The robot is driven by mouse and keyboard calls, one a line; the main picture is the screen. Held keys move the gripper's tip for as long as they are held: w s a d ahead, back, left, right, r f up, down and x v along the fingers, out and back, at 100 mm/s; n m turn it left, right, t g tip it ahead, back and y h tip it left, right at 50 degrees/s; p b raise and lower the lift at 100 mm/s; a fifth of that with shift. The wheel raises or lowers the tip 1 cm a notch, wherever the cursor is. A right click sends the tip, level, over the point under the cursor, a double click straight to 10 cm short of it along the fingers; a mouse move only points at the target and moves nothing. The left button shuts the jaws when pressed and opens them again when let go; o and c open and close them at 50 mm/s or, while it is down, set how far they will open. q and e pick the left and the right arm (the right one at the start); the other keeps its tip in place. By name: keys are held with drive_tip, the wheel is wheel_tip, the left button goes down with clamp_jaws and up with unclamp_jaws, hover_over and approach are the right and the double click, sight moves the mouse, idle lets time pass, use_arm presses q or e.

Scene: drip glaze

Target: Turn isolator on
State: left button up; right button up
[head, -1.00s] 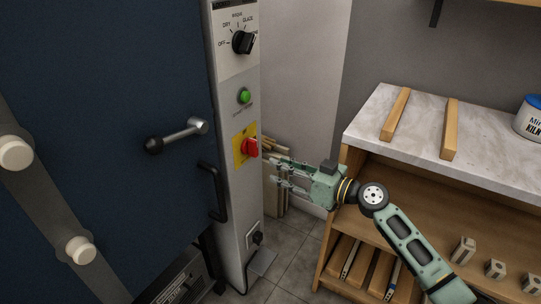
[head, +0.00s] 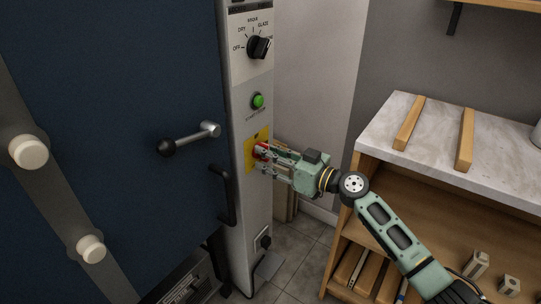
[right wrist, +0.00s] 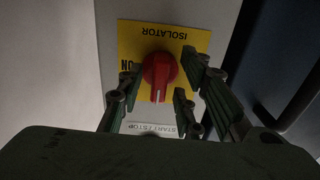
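The isolator is a red rotary knob (right wrist: 160,72) on a yellow plate (right wrist: 196,38) marked "ISOLATOR" and "ON". In the head view the yellow plate (head: 250,158) sits on the grey control panel, and the red knob (head: 262,151) is partly covered by my gripper. My right gripper (head: 266,160) is at the plate, coming from the right. In the right wrist view its fingers (right wrist: 158,98) are apart, one on each side of the knob, with gaps visible; the view appears upside down. The knob's white line points down in that view. My left gripper is not in view.
Above the isolator are a green button (head: 258,101) and a black selector dial (head: 258,47). A blue door with a lever handle (head: 190,139) and a black pull handle (head: 229,196) is left of the panel. A wooden shelf unit (head: 366,158) stands right.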

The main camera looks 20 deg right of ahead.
drive_tip(key=shift+c, duration=0.2)
clamp_jaws()
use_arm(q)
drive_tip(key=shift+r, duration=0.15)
use_arm(e)
drive_tip(key=shift+m, duration=0.3)
use_arm(q)
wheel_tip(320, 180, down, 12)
drive_tip(key=p, duration=0.3)
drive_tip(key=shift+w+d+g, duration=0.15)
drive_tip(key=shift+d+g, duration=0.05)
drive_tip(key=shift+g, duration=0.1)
use_arm(e)
drive_tip(key=shift+m, duration=8.8)
